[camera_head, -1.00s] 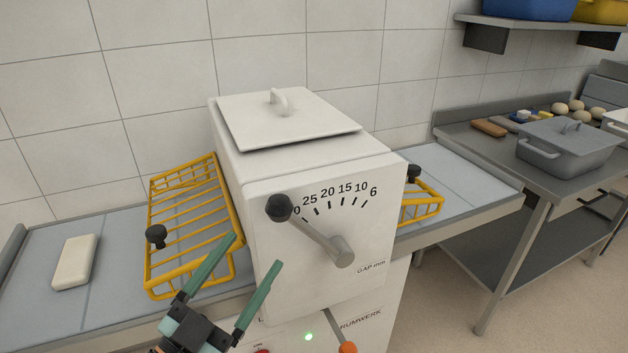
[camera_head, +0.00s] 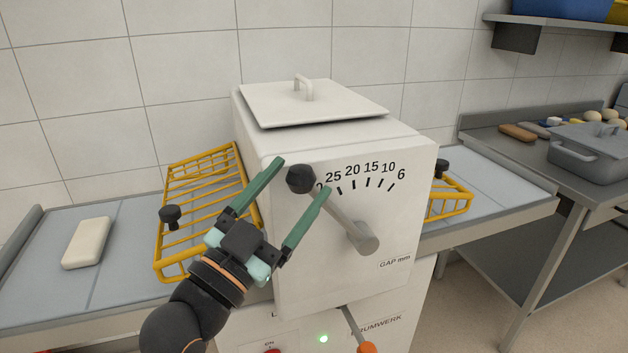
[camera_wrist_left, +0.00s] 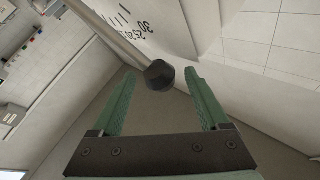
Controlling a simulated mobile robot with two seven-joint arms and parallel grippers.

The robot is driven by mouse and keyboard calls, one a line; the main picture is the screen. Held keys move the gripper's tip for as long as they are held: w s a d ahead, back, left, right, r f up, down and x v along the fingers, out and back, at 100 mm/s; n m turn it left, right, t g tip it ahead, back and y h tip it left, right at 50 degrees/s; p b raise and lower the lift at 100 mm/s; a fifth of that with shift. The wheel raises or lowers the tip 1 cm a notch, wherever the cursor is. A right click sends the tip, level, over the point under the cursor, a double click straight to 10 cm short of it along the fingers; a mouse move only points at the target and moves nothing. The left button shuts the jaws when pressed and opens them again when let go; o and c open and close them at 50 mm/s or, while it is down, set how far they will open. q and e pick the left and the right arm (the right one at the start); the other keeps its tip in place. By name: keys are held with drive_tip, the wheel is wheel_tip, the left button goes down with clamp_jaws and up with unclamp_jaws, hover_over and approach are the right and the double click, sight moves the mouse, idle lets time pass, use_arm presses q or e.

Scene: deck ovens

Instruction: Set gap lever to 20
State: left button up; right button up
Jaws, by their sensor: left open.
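The gap lever (camera_head: 345,222) is a grey arm with a black knob (camera_head: 300,179) on the front of the white machine (camera_head: 300,250). It points up and left, with its knob at the 30 end of the scale (camera_head: 365,184), just left of 25. My left gripper (camera_head: 303,175) is open, with green fingers on either side of the knob in the head view. In the left wrist view the knob (camera_wrist_left: 159,75) lies between the fingertips, apart from both fingers. My right gripper is not in view.
Yellow wire guards (camera_head: 200,205) flank the machine, the left one close to my left gripper. A pale block (camera_head: 87,242) lies on the left belt. An orange-tipped lever (camera_head: 366,347) and a green light (camera_head: 323,339) are low on the front. A steel table (camera_head: 480,128) stands right.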

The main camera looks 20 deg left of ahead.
sight(314, 162)
use_arm(q)
drive_tip(key=x, duration=0.3)
drive_tip(key=shift+w+d+r+p, duration=0.1)
drive_tip(key=shift+w+r+p, duration=0.2)
drive_tip(key=shift+p, duration=0.1)
drive_tip(key=shift+w+d+r, duration=0.1)
drive_tip(key=shift+w+d, duration=0.1)
drive_tip(key=shift+w, duration=0.5)
clamp_jaws()
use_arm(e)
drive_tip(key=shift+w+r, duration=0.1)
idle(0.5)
